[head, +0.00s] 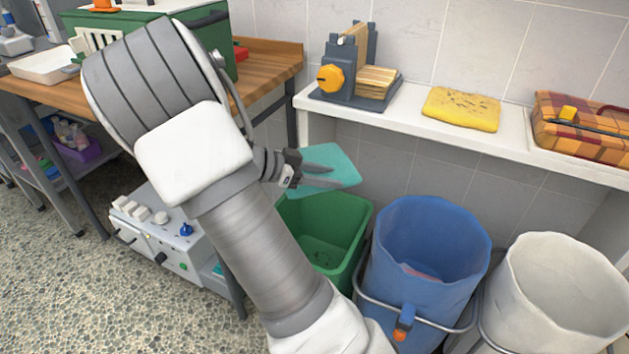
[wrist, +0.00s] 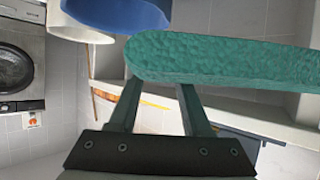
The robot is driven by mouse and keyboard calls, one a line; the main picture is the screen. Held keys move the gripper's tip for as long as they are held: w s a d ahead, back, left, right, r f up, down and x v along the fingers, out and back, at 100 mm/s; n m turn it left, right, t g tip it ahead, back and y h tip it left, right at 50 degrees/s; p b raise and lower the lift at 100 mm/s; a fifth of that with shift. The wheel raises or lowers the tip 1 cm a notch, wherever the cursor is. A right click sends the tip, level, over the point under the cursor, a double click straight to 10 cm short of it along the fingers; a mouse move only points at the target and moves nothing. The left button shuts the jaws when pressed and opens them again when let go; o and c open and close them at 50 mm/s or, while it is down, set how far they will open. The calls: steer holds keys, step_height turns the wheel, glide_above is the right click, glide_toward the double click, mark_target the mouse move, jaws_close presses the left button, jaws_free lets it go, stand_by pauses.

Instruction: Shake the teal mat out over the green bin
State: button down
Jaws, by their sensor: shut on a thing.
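The teal mat (head: 335,160) is held in my gripper (head: 325,176) above the green bin (head: 352,229). In the head view the mat lies roughly flat, with the finger on its near side showing. In the wrist view the mat (wrist: 220,60) looks thick and textured, and both fingers of my gripper (wrist: 155,88) reach its edge. My gripper is shut on the mat. The green bin stands open on the floor, with some dark specks on its inside bottom. My arm hides the bin's left part.
A blue bin (head: 378,265) and a white bin (head: 520,310) stand to the right of the green one. A white shelf (head: 425,125) behind bears a yellow cloth (head: 460,108) and a plaid case (head: 585,125). A grey control box (head: 150,235) is at the left.

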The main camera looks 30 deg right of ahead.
steer(key=shift+f+p, duration=0.3)
steer(key=shift+f, duration=0.6)
step_height(320, 180, up, 7)
steer(key=p, duration=0.3)
step_height(320, 180, down, 7)
steer(key=b, duration=0.3)
step_height(320, 180, up, 7)
steer(key=p, duration=0.3)
steer(key=shift+p, duration=0.3)
step_height(320, 180, down, 6)
steer(key=b, duration=0.4)
steer(key=shift+f+b, duration=0.1)
steer(key=shift+b, duration=0.3)
steer(key=shift+f+p, duration=0.4)
steer(key=shift+p, duration=0.2)
step_height(320, 180, up, 7)
steer(key=p, duration=0.3)
steer(key=shift+p, duration=0.4)
step_height(320, 180, down, 7)
steer(key=b, duration=0.4)
steer(key=shift+f, duration=0.15)
